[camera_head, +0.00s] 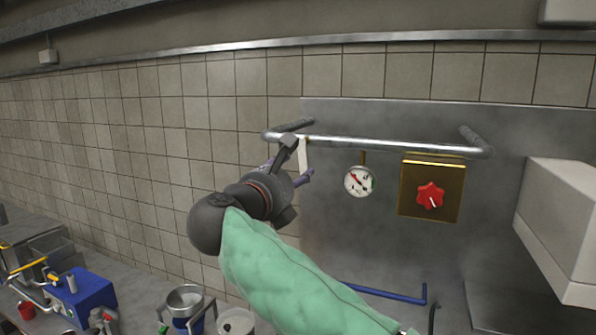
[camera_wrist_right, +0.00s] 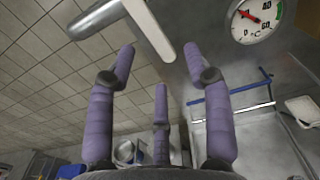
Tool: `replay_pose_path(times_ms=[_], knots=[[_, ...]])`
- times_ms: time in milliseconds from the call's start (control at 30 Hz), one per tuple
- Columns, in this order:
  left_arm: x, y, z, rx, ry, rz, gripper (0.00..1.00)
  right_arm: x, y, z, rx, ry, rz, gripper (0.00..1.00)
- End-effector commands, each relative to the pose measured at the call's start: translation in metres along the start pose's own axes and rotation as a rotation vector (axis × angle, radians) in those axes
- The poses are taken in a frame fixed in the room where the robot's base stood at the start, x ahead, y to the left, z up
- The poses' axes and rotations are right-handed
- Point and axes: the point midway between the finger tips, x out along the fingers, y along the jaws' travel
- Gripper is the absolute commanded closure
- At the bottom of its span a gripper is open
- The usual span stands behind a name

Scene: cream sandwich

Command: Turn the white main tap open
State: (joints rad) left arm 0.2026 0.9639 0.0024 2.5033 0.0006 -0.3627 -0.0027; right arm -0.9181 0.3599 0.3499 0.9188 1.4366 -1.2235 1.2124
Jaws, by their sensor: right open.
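The white tap handle (camera_head: 304,157) is a flat lever hanging down from the left end of the steel pipe (camera_head: 385,146) on the wall. In the right wrist view the white handle (camera_wrist_right: 149,31) slants down from the top, with its rounded end just beyond and between the upper fingertips. My right gripper (camera_head: 289,170) is at the handle, partly covering it in the head view. Its purple fingers (camera_wrist_right: 159,58) are spread open with nothing between them. I cannot tell whether a finger touches the handle. My left gripper is not in view.
A round dial gauge (camera_head: 359,181) hangs right of the handle. A brass plate with a red knob (camera_head: 430,196) is further right. A white box (camera_head: 562,228) juts out at far right. A blue machine (camera_head: 82,298) and a metal bowl (camera_head: 185,299) stand on the counter below.

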Motion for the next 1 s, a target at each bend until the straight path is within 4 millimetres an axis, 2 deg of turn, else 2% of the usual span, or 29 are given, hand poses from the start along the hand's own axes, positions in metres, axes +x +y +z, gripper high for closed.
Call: replay_pose_path(times_ms=[33, 200, 400, 600, 1000], knots=[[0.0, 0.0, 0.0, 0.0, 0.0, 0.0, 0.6, -0.013, 0.0, 0.001, 0.0, -0.002, 0.003, 0.48], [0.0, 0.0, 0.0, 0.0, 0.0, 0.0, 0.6, -0.045, 0.0, 0.001, 0.001, -0.002, 0.002, 0.48], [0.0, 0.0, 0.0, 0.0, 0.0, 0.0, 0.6, -0.069, 0.0, 0.0, 0.001, -0.001, 0.001, 0.48], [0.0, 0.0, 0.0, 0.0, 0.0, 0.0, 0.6, -0.078, -0.001, 0.0, 0.001, -0.001, -0.001, 0.48], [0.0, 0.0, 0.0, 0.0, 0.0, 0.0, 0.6, -0.077, 0.0, 0.0, 0.001, -0.001, -0.001, 0.48]])
